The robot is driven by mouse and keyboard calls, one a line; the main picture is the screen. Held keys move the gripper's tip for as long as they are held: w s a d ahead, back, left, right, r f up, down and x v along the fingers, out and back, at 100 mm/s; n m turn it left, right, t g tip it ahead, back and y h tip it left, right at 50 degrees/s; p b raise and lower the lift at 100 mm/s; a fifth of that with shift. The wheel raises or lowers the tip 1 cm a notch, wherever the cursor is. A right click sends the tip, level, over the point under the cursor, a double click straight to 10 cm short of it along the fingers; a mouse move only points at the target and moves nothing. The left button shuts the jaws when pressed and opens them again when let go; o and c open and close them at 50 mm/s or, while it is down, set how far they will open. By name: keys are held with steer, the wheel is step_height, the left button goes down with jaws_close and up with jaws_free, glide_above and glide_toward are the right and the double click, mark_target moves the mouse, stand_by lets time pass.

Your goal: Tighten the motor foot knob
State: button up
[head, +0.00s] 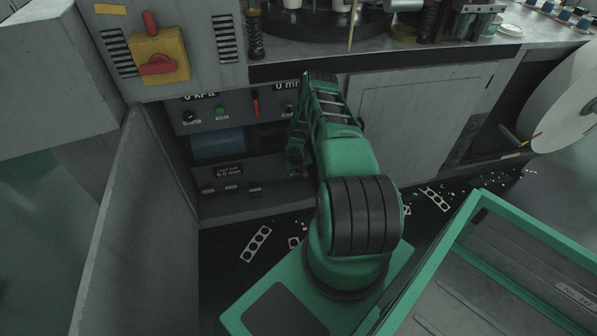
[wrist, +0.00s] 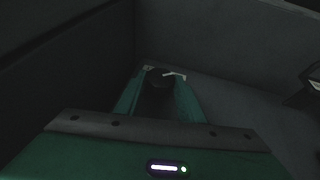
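In the wrist view, the two green fingers of my gripper (wrist: 162,76) reach forward into a dark space. Their tips are apart, with a dark round thing (wrist: 158,79) between them. It looks like a knob, and I cannot tell whether the fingers touch it. A small pale bar (wrist: 175,74) shows by the right fingertip. In the head view, my green arm reaches into the open bay under the machine's worktop, and the gripper (head: 297,165) is largely hidden by the arm. The motor foot knob cannot be made out in the head view.
A grey panel door (head: 140,215) stands open left of the bay. A closed cabinet door (head: 420,110) is on the right. A green-rimmed tray (head: 450,215) is at lower right. Punched strips (head: 256,243) and scraps lie on the dark floor.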

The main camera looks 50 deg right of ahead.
steer(key=shift+d+t+y, duration=0.15)
steer(key=shift+t+y, duration=0.15)
steer(key=shift+y, duration=0.2)
steer(key=o, duration=1)
steer(key=shift+o, duration=0.2)
steer(key=v, duration=1)
steer(key=shift+s+r, duration=0.15)
steer(key=shift+r, duration=0.25)
